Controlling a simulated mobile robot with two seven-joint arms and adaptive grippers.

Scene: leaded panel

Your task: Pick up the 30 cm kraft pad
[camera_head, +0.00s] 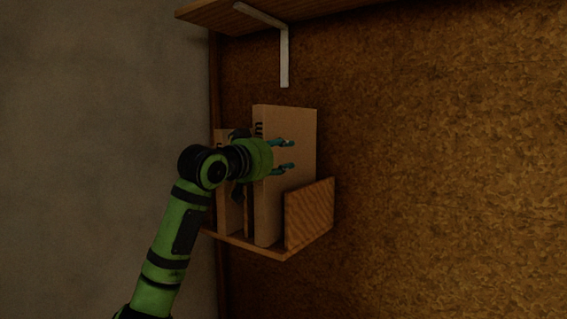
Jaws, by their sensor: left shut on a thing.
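A tall tan kraft pad (301,125) stands upright in a small wooden rack, with a dark mark near the top of its narrow edge. A second, shorter tan pad (223,148) stands to its left, partly hidden by my arm. The size markings are too small to read. My left gripper (283,156) comes in from the left and is shut on the tall kraft pad, its teal fingers one above the other against the pad. My right gripper is not in view.
The rack (272,250) has a wooden end panel (310,213) on its right, by the tall pad. A wooden shelf (222,16) with a pale metal bracket (284,58) is above. A brown wall is behind, and a grey wall is left.

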